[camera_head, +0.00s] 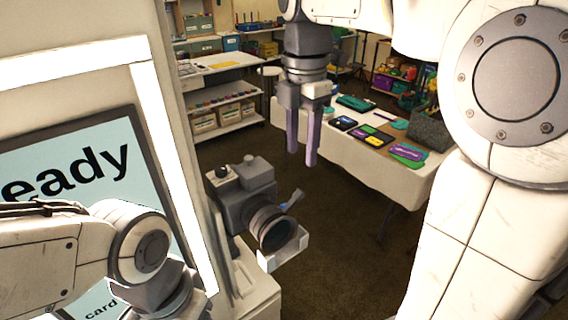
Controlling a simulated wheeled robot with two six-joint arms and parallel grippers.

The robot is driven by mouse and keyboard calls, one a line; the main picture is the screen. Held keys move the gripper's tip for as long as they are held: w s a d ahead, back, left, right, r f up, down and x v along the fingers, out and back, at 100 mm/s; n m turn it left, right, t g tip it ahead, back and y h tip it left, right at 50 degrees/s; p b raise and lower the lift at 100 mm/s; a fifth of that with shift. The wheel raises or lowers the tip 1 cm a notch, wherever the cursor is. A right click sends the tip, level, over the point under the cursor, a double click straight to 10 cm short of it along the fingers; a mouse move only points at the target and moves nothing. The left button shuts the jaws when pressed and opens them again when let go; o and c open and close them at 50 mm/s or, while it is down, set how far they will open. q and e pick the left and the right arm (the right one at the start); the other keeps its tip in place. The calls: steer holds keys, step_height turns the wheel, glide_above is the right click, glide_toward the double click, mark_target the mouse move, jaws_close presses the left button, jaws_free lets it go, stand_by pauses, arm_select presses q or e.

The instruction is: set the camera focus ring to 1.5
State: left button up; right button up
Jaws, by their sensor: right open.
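The grey camera (238,188) stands beside the booth wall, left of the middle of the view. Its ringed lens barrel with the focus ring (262,220) points down and right. Scale marks on the ring are too small to read. My right gripper (303,158) hangs above and right of the camera with its two purple fingers pointing down. It is open, empty and apart from the lens. My left arm's wrist shows at the bottom left; its gripper fingers are out of view.
A pale bracket (284,250) sits at the lens front. The booth wall holds a screen (70,165) with partly hidden text. Behind, a white table (345,160) carries cases and colored items, and shelves (228,115) stand at the back. Dark floor lies open right of the camera.

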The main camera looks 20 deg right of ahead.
mark_target(300, 190)
step_height(300, 190, down, 10)
steer(key=shift+w+f+p, duration=0.1)
steer(key=shift+p, duration=0.55)
jaws_close()
stand_by(1.2)
